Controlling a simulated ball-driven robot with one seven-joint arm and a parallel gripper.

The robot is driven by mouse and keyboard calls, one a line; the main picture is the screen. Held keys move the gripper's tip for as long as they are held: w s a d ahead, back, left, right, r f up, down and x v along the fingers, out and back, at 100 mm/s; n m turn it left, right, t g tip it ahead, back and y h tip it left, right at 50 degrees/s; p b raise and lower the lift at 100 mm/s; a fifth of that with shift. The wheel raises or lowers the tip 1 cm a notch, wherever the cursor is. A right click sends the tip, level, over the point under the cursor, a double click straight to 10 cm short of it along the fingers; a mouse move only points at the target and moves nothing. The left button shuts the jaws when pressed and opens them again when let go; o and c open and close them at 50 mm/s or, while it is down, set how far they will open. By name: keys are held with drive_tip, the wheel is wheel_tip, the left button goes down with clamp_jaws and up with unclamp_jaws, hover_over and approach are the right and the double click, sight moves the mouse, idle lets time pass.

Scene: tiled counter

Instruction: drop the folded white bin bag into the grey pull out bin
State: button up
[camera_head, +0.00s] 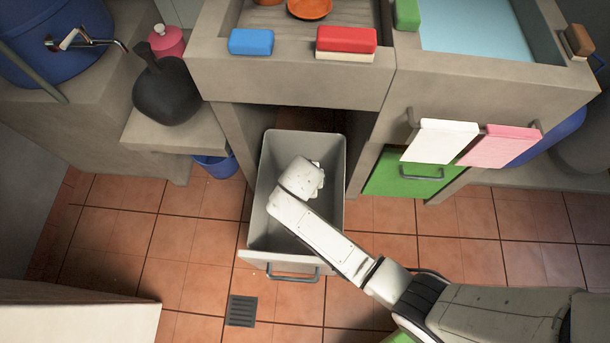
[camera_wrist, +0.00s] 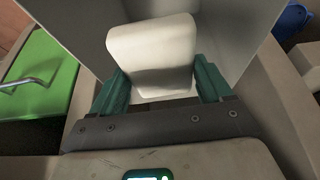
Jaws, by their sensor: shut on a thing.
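The grey pull-out bin (camera_head: 332,205) stands drawn out from under the counter, open at the top. My gripper (camera_wrist: 157,90) is over the bin's opening in the head view, and the bin's inner walls (camera_wrist: 238,30) surround it in the wrist view. The folded white bin bag (camera_wrist: 152,45) is a soft, rounded white block between the two green fingers, and my gripper is shut on it. In the head view my wrist hides most of the bag. How far the bag is below the bin's rim I cannot tell.
The bin's front handle (camera_head: 293,275) faces the open tiled floor. A green drawer front (camera_head: 400,175) and hanging white (camera_head: 438,141) and pink (camera_head: 497,148) towels are to the right. A blue bucket (camera_head: 216,164) stands on the left. A floor drain (camera_head: 241,310) lies in front.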

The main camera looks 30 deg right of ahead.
drive_tip(key=o, duration=0.9)
drive_tip(key=shift+o, duration=0.2)
drive_tip(key=shift+r, duration=0.1)
drive_tip(key=p+v, duration=0.3)
drive_tip(key=v, duration=0.7)
drive_tip(key=shift+r, duration=0.35)
drive_tip(key=shift+s, duration=0.1)
